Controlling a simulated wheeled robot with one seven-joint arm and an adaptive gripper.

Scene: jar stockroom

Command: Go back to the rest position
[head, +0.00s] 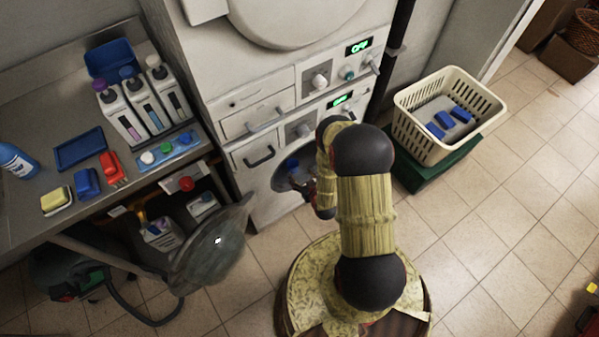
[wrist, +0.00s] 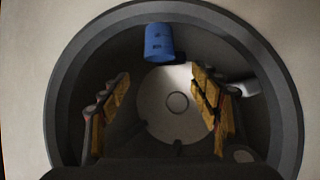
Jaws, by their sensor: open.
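My gripper (wrist: 160,100) is open, its two yellow-padded fingers apart with nothing between them. It points into the round dark opening (wrist: 62,110) of a machine drum. In the head view my gripper (head: 301,187) is small and partly hidden by my arm, at the front of the lower machine. A blue object (wrist: 158,42) is inside the drum, above the middle of the fingers and apart from them; it also shows in the head view (head: 291,164). The pale back of the drum (wrist: 150,100) shows beyond. No rest position is marked in view.
The round machine door (head: 212,245) hangs open to the left of my arm. A cream basket (head: 413,122) with blue pieces stands on a green base (head: 430,174) at right. A bench (head: 35,222) with bottles is at left.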

